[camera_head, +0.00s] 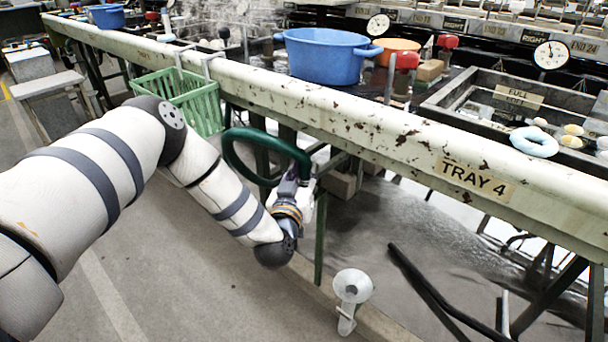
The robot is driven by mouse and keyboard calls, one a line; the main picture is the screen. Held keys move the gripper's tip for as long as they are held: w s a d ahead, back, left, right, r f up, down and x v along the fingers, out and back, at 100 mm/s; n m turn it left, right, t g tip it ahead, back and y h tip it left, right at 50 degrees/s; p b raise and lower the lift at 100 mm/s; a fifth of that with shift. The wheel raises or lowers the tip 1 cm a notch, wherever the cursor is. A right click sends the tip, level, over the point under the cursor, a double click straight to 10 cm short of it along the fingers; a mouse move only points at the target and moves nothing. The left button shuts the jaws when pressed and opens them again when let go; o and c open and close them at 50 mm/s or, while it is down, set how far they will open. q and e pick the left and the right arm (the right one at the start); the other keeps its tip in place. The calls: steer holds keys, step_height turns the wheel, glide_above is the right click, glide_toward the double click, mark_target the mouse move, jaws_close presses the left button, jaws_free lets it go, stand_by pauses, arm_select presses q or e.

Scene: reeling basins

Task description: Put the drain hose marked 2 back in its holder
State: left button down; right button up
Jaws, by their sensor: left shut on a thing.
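A dark green hose (245,133) curves in a loop below the rail marked TRAY 4. My left gripper (303,172) is at the right end of this loop, shut on the hose. The wrist hides part of the grip and the hose's end. No number 2 can be read on the hose. A pale funnel-shaped piece on a short stand (352,287) is near the floor, below and right of my gripper. I cannot tell whether it is the hose's holder. My right gripper is not in view.
The chipped cream rail (380,120) runs across above my gripper. A green basket (185,97) hangs from it at left. A blue basin (325,55) stands behind it. Black tubes (425,285) and table legs are at lower right. Floor at lower middle is clear.

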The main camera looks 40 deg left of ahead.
arm_select(q)
steer(key=shift+r, duration=0.1)
steer(key=shift+f, duration=0.3)
steer(key=c, duration=1.2)
jaws_free()
